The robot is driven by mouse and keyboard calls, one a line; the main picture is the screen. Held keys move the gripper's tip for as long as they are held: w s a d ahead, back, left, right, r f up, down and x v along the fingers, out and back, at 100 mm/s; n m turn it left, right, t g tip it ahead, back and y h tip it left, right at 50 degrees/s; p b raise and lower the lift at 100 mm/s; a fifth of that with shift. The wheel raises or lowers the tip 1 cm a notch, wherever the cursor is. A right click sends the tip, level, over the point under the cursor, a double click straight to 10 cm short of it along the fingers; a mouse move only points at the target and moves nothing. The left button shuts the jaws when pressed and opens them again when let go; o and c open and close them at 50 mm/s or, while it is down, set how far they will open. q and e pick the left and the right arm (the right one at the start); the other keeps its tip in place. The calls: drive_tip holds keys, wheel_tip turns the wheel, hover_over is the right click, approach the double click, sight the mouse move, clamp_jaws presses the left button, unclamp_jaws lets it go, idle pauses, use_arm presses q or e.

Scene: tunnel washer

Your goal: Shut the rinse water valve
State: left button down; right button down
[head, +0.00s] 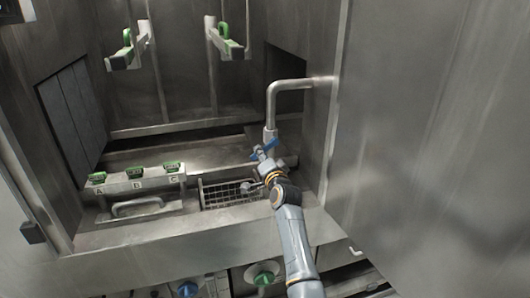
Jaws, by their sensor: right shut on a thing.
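The rinse water valve has a blue handle (264,148) at the lower end of a bent metal pipe (272,100), which comes out of the right wall of the washer chamber. My right gripper (266,158) reaches up from the bottom and is shut on the blue handle. The fingers are small in the picture and partly cover the handle and the valve body. My left gripper is not in view.
Two green-tipped arms (228,45) hang above. A blue knob (187,289) and a green knob (264,278) sit below the sill.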

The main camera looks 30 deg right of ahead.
drive_tip(key=shift+w+a+r+m+p, duration=0.15)
drive_tip(key=shift+r+m+p, duration=0.5)
drive_tip(key=shift+m, duration=0.4)
drive_tip(key=shift+s+a+r+m+p, duration=0.1)
drive_tip(key=shift+r+m+p, duration=0.3)
drive_tip(key=shift+m+p, duration=0.55)
drive_tip(key=shift+w+a+r+m+p, duration=0.15)
drive_tip(key=shift+r+m+p, duration=0.4)
drive_tip(key=shift+m, duration=0.65)
drive_tip(key=c, duration=1.2)
unclamp_jaws()
